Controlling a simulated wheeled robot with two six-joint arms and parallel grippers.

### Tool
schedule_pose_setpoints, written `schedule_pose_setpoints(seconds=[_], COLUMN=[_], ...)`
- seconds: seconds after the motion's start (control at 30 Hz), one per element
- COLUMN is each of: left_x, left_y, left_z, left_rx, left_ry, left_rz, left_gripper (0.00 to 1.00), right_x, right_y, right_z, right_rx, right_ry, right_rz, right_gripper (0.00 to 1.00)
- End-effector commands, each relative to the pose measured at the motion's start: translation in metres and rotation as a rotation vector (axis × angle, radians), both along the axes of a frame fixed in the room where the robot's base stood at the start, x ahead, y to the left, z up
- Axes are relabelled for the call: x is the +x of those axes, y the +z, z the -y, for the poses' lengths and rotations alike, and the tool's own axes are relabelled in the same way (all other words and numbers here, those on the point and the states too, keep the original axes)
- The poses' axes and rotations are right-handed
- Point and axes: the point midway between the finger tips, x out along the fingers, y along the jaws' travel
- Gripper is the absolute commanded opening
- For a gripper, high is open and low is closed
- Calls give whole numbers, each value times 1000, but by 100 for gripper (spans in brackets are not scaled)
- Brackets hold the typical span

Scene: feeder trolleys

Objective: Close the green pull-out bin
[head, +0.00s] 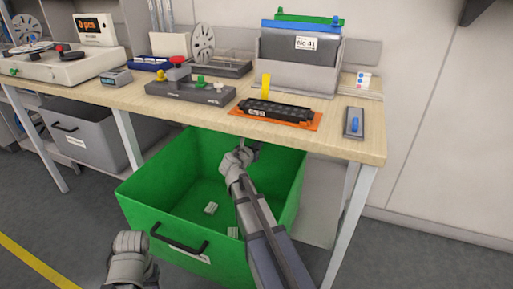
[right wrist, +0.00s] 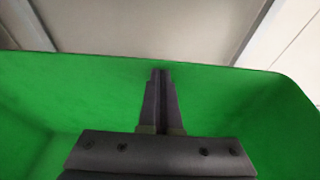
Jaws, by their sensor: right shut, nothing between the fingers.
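The green pull-out bin (head: 270,185) is pulled out from under the workbench, with its inside open to view. Its dark handle (head: 180,240) is on the front wall, facing me. My right gripper (head: 246,150) reaches over the bin to its back part, near the bench edge. In the right wrist view the fingers (right wrist: 161,75) are closed together and empty, in front of the green wall (right wrist: 95,85) just below its rim. I cannot tell whether they touch it. Part of my left arm shows at the lower left, but its fingers do not show.
The workbench (head: 355,146) above holds an orange mat (head: 313,122) with a black part, a grey fixture (head: 195,92) and a document holder (head: 300,75). A grey bin (head: 95,140) is under the bench at left. Small pale pieces (head: 210,208) lie in the green bin.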

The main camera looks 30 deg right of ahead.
Motion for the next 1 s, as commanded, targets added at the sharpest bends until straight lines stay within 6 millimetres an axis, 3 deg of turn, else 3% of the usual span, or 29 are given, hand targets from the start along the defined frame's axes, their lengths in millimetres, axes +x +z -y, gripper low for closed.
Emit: schedule_pose_setpoints(seconds=[0.17,0.7,1.0], left_x=[0,0,0], left_y=[0,0,0], left_z=[0,0,0], left_rx=[0,0,0], left_ry=[0,0,0], left_rz=[0,0,0], left_gripper=[47,47,47], right_x=[24,116,154], right_y=[0,0,0], right_z=[28,145,196], right_rx=[0,-1,0], right_ry=[-3,-2,-2], right_rz=[0,1,0], right_gripper=[0,0,0])
